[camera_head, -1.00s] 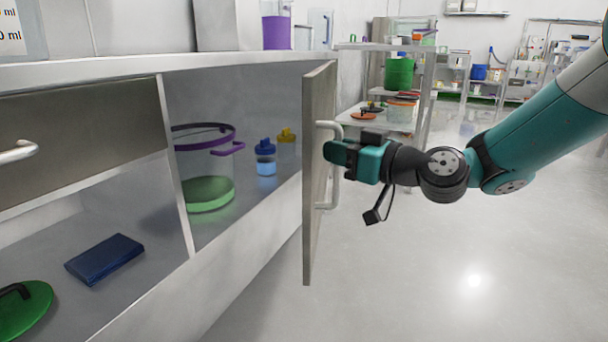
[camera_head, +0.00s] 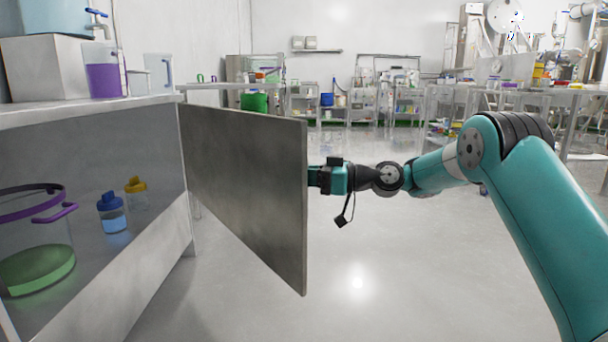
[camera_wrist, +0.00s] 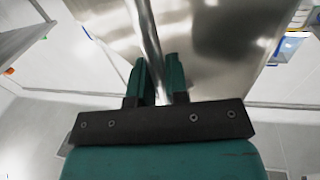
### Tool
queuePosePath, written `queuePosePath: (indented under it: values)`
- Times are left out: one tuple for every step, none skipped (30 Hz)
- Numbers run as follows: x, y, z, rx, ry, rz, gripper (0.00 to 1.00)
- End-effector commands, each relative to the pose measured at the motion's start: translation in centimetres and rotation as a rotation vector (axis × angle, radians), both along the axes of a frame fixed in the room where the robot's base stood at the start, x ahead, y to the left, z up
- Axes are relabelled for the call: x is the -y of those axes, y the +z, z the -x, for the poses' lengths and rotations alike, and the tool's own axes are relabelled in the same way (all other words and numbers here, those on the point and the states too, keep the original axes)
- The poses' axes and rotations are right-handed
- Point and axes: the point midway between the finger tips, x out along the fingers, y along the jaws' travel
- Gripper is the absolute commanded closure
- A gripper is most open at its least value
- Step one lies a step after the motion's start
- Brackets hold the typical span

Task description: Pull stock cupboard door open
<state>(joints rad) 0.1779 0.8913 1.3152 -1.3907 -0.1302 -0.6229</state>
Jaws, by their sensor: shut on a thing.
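The stock cupboard door (camera_head: 250,190) is a grey panel that stands swung out from the cupboard (camera_head: 165,270) on the left, hinged at its far edge. Its inner face is toward the head camera, and the handle is hidden behind it there. In the wrist view the bar handle (camera_wrist: 148,40) runs between the fingers of my gripper (camera_wrist: 159,75), which is shut on it. In the head view my gripper (camera_head: 325,180) is at the door's outer side, partly hidden by its free edge.
Inside the open cupboard are a purple-rimmed tub (camera_head: 38,240), a blue-capped bottle (camera_head: 111,212) and a yellow-capped bottle (camera_head: 136,192). A purple container (camera_head: 104,78) stands on top. Shelving with a green bucket (camera_head: 254,103) is behind the door. The floor (camera_head: 400,280) at right is clear.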

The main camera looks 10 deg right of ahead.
Motion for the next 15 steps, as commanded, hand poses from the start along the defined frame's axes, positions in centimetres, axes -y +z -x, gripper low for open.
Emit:
queuePosePath:
  values:
    - [0.04, 0.15, -0.29, 0.003, -0.001, -0.001, 1.00]
    - [0.07, 0.14, -0.37, 0.003, 0.000, -0.001, 1.00]
    - [0.11, 0.12, -0.46, 0.004, 0.001, -0.001, 1.00]
    - [0.12, 0.10, -0.50, 0.003, 0.002, -0.001, 1.00]
    - [0.13, 0.09, -0.54, 0.003, 0.002, -0.001, 1.00]
    - [0.15, 0.09, -0.58, 0.003, 0.003, -0.001, 1.00]
    - [0.16, 0.09, -0.59, 0.003, 0.003, -0.001, 1.00]
    - [0.17, 0.09, -0.61, 0.003, 0.002, -0.001, 1.00]
    - [0.18, 0.09, -0.62, 0.003, 0.002, -0.001, 1.00]
    - [0.20, 0.09, -0.62, 0.004, 0.002, -0.001, 1.00]
    - [0.20, 0.10, -0.62, 0.004, 0.001, -0.001, 1.00]
    - [0.21, 0.11, -0.63, 0.004, 0.001, -0.001, 1.00]
    - [0.21, 0.11, -0.64, 0.004, 0.001, -0.001, 1.00]
    - [0.22, 0.11, -0.63, 0.004, 0.000, -0.001, 1.00]
    - [0.24, 0.12, -0.64, 0.004, 0.000, -0.002, 1.00]
